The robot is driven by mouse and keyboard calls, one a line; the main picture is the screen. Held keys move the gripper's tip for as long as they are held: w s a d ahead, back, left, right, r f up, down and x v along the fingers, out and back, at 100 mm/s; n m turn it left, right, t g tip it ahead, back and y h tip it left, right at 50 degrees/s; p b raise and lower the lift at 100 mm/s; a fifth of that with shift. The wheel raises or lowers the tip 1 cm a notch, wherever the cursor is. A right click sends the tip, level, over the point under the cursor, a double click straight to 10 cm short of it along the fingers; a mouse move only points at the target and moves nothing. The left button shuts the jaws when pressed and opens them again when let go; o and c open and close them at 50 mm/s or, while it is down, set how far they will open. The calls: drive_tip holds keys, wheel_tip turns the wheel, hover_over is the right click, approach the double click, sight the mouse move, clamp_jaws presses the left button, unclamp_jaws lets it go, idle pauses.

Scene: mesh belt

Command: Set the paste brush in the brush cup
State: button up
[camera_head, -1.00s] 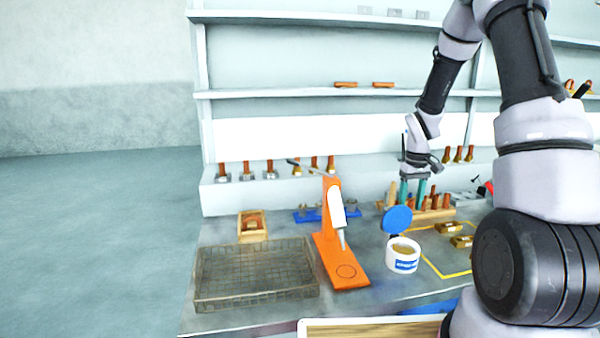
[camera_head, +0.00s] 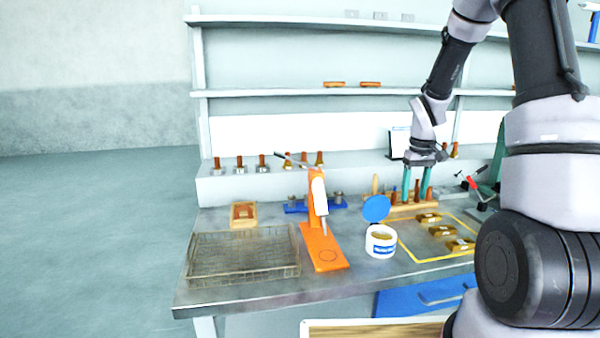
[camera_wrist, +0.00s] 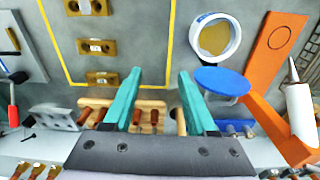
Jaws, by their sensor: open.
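My gripper (camera_head: 413,195) is open, its teal fingers pointing down over a wooden rack (camera_head: 398,208) at the back of the bench. In the wrist view the gap between the fingertips (camera_wrist: 160,73) is empty. The rack (camera_wrist: 108,102) lies beyond them with several brown wooden handles. A pale handle (camera_head: 375,183) stands at the rack's left end and shows near one finger in the wrist view (camera_wrist: 180,122); I cannot tell if it is the paste brush. I cannot identify the brush cup.
An orange stand (camera_head: 324,250) and a wire basket (camera_head: 240,278) are to the left. Brass blocks (camera_head: 442,231) lie inside a yellow outline on the right. A red-handled tool (camera_wrist: 13,115) and grey fixture are beside the rack.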

drive_tip(key=s+a+r+m+t, duration=0.2)
drive_tip(key=s+r, duration=0.2)
drive_tip(key=r, duration=0.7)
drive_tip(key=s+a+r+m+t+y, duration=0.1)
drive_tip(key=s+a+r+m+t, duration=0.1)
drive_tip(key=s+r, duration=0.5)
drive_tip(key=s+a+r+m+t+y, duration=0.1)
drive_tip(key=s+a+r+t, duration=0.1)
drive_tip(key=s+a+r, duration=0.2)
drive_tip(key=s+r, duration=0.3)
drive_tip(key=s, duration=0.5)
drive_tip(key=shift+r+m+t, duration=0.3)
drive_tip(key=shift+m, duration=0.1)
